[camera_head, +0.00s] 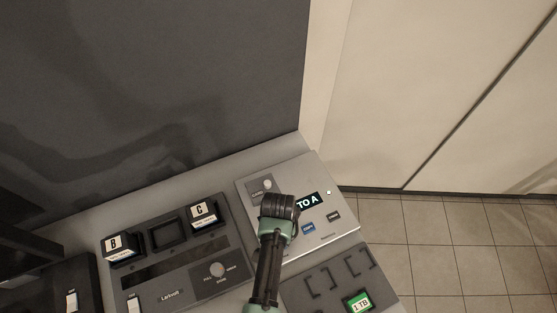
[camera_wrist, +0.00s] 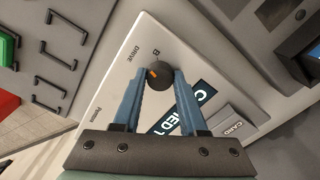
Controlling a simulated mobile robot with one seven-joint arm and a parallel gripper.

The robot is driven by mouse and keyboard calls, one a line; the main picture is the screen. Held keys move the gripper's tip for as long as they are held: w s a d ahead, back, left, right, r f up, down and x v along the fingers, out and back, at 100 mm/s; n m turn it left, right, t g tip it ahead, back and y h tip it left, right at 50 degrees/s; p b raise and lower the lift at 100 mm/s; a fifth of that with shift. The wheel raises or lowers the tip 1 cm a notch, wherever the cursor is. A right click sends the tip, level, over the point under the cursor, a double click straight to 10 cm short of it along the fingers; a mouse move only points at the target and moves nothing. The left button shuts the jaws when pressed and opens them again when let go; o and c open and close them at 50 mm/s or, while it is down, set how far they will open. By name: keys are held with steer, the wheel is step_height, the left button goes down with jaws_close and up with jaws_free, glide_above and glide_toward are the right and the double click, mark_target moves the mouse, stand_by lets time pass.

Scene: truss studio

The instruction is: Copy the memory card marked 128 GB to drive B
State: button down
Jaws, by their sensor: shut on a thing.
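My gripper (camera_wrist: 156,78) is shut on a dark round knob (camera_wrist: 160,84) with an orange mark, on a light panel (camera_wrist: 112,80) lettered "DRIVE" and "B" in the wrist view. The orange mark is on the knob's upper-left side; its exact setting is hard to tell. A finger partly covers the panel's lit display (camera_wrist: 202,94); in the head view the display (camera_head: 308,201) shows "TO A". Drive B (camera_head: 122,246) and drive C (camera_head: 203,214) stand in the dark drive unit. No card marked 128 GB is readable.
A green "1 TB" piece (camera_head: 357,301) lies among bracket outlines.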

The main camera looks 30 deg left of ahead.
steer(key=m+p, duration=0.1)
steer(key=m, duration=0.5)
steer(key=shift+w, duration=0.1)
stand_by(0.5)
steer(key=shift+c, duration=2.2)
jaws_free()
step_height(320, 180, up, 13)
steer(key=b, duration=0.2)
